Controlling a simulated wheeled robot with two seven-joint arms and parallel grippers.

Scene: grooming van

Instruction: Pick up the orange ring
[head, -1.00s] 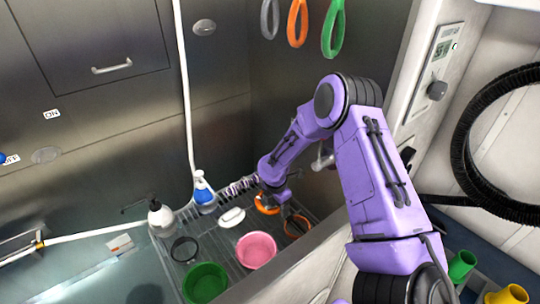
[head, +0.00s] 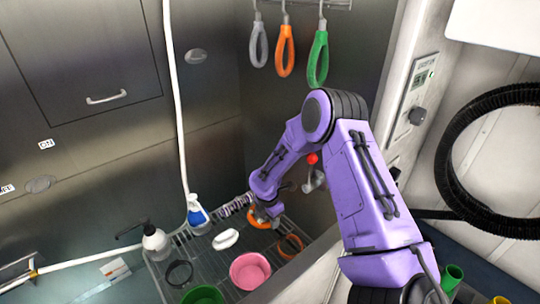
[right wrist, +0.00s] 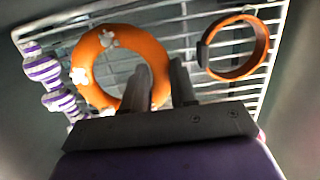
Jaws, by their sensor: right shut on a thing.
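The orange ring (head: 259,222) is on or just above the slatted rack in the tub, at my right gripper (head: 267,211). In the right wrist view the orange ring (right wrist: 147,45) has white paw-like marks. One side of it lies between the fingers of my right gripper (right wrist: 160,82), which is shut on it. I cannot tell whether the ring is clear of the rack. My left gripper is out of view.
A brown-orange collar (right wrist: 263,50) lies beside the ring on the rack (right wrist: 212,20). A purple-and-white toy (right wrist: 42,70), white soap (head: 225,239), pink bowl (head: 250,287), spray bottle (head: 197,214) and dark collar (head: 179,273) are near. Hanging loops (head: 285,55) are above.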

